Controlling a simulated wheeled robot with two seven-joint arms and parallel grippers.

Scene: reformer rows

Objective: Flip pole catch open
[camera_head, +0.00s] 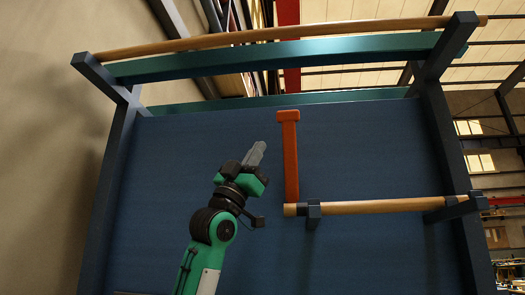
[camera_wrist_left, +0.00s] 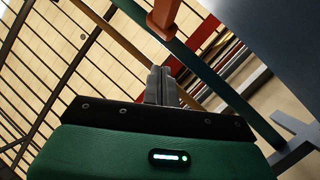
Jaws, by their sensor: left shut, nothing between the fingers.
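The catch is an orange-red lever (camera_head: 290,160) with a wider end at its top. It stands upright against the blue panel, and its lower end meets the left end of a wooden pole (camera_head: 380,206). My left gripper (camera_head: 258,152) is shut and empty, to the left of the lever and apart from it in the head view. In the left wrist view, the shut fingers (camera_wrist_left: 160,78) point up, and an orange-red piece that looks like the lever's end (camera_wrist_left: 165,14) shows beyond them. My right gripper is in neither view.
A blue panel (camera_head: 200,150) fills the middle, framed by dark posts (camera_head: 107,190). A teal bar (camera_head: 280,54) and a long wooden pole (camera_head: 280,34) cross above. Dark brackets (camera_head: 313,214) hold the lower pole. The panel left of the lever is clear except for my arm.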

